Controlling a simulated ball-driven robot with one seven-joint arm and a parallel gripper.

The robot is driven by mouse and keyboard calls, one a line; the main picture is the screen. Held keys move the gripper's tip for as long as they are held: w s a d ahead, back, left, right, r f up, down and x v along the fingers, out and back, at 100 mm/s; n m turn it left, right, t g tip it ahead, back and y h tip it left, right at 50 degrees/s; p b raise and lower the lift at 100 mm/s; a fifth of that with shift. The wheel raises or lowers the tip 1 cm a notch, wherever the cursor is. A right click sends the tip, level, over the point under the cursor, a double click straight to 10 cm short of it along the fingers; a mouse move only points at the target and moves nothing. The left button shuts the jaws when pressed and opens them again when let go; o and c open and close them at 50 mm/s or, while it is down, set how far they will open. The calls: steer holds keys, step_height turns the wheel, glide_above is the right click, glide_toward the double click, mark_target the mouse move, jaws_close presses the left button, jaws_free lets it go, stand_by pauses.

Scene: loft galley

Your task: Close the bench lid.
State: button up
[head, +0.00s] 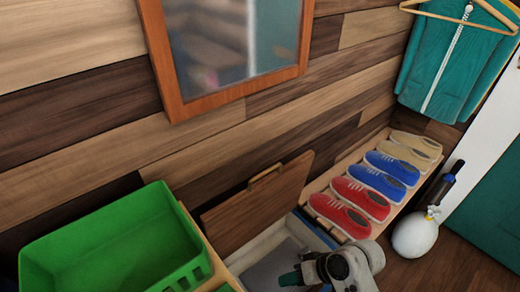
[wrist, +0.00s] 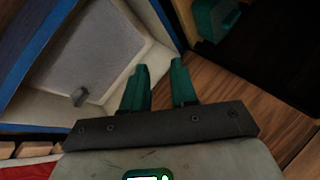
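A green crate (head: 112,245) stands left of the bench. A rack with several red, blue and tan shoes (head: 365,195) lies to the right. A white round object (head: 414,236) stands on the wooden floor (head: 455,262). A framed mirror (head: 232,50) and teal jacket (head: 455,60) hang above.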

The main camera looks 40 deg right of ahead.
steer(key=w+d+r+m+t+p, duration=0.1)
steer(key=w+r+p, duration=0.1)
steer(key=r, duration=0.2)
steer(key=w+d+r+m+t+y+p, duration=0.1)
steer(key=w+r+m+t+p, duration=0.1)
steer(key=w+r, duration=0.1)
steer(key=w+d+r+m+t+p, duration=0.1)
steer(key=w+d+r+t+p, duration=0.1)
steer(key=r, duration=0.4)
steer(key=shift+w+m+y+p, duration=0.25)
steer(key=shift+m+y+p, duration=0.05)
steer(key=shift+y+p, duration=0.1)
steer(key=shift+c, duration=0.2)
steer(key=m+t+p, duration=0.4)
glide_toward(260, 181)
step_height(260, 181, up, 3)
steer(key=shift+t+h, duration=0.3)
steer(key=shift+t, duration=0.1)
steer(key=x, duration=1)
steer(key=shift+w+a+f+p, duration=0.1)
steer(key=shift+p, duration=0.25)
jaws_close()
